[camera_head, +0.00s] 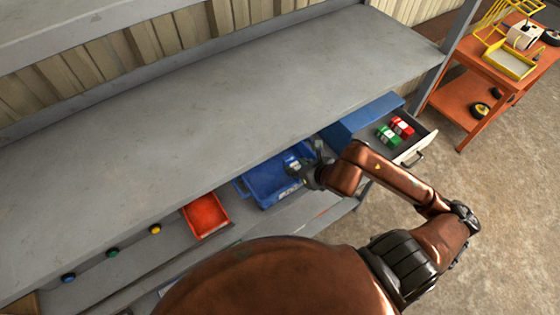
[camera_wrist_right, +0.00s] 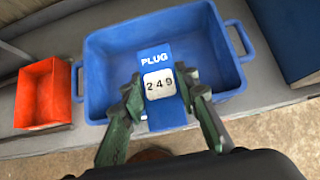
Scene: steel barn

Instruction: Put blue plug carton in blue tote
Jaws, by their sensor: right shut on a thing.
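The blue plug carton (camera_wrist_right: 156,64) shows in the right wrist view, with "PLUG" and a white "249" label on it. My right gripper (camera_wrist_right: 160,98) is shut on the carton, with a finger on each side. In the wrist view the carton overlaps the inside of the blue tote (camera_wrist_right: 98,106); its exact height there I cannot tell. In the head view my right gripper (camera_head: 312,172) is over the right side of the blue tote (camera_head: 243,188), which stands on the lower shelf. The gripper hides part of the tote there. My left gripper is not in view.
A red bin (camera_head: 205,216) stands left of the tote. An open drawer (camera_head: 418,146) at right holds red and green cartons (camera_head: 389,136). The grey upper shelf (camera_head: 200,115) overhangs the lower one. An orange cart (camera_head: 470,92) stands far right.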

